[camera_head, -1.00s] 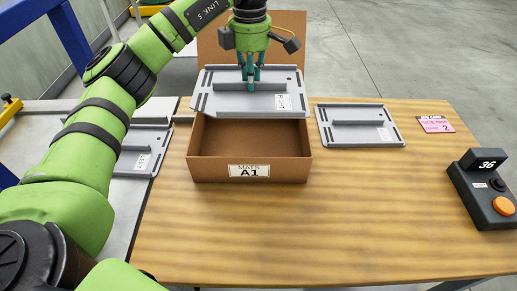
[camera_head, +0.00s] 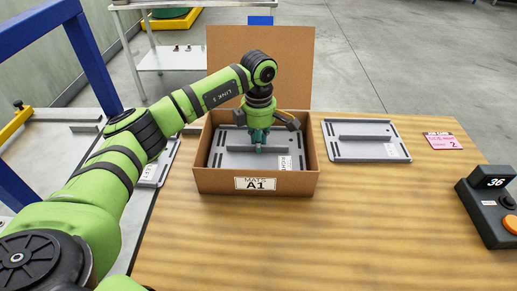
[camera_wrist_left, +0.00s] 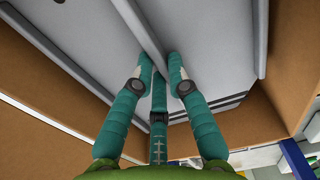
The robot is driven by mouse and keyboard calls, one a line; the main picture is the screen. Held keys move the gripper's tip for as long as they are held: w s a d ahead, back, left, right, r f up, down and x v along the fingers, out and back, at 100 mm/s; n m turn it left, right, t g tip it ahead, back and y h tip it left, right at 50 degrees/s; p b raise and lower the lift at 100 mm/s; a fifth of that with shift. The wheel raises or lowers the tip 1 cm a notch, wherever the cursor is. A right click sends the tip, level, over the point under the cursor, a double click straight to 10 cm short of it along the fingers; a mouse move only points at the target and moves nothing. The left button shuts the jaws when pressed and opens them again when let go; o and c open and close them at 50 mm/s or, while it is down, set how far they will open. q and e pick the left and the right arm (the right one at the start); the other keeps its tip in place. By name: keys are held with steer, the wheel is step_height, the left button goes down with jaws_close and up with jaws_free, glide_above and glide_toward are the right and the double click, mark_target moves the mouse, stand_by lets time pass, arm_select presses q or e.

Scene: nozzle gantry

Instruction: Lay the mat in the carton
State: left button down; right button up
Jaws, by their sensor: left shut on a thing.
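The carton (camera_head: 215,182) is an open brown box labelled "MATS A1", with its lid raised at the back. A grey mat (camera_head: 225,160) with a raised middle rib and a white label is inside the carton, looking roughly level. My left gripper (camera_head: 258,146) reaches down into the carton, shut on the mat's rib. The left wrist view shows teal fingers (camera_wrist_left: 158,75) on both sides of the rib, with the mat (camera_wrist_left: 215,30) between brown carton walls (camera_wrist_left: 290,60). Whether the mat touches the carton floor cannot be told. My right gripper is not in view.
Another grey mat (camera_head: 364,152) lies on the wooden table (camera_head: 370,220) right of the carton. A pink card (camera_head: 442,141) and a dark box with an orange button (camera_head: 488,205) are farther right. Another grey mat (camera_head: 160,165) shows partly behind my arm at left.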

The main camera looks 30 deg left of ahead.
arm_select(q)
steer(key=shift+f, duration=0.35)
step_height(320, 180, down, 2)
steer(key=shift+f, duration=0.5)
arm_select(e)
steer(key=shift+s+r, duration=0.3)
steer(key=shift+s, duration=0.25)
arm_select(q)
steer(key=shift+f, duration=0.2)
steer(key=c, duration=1.2)
jaws_free()
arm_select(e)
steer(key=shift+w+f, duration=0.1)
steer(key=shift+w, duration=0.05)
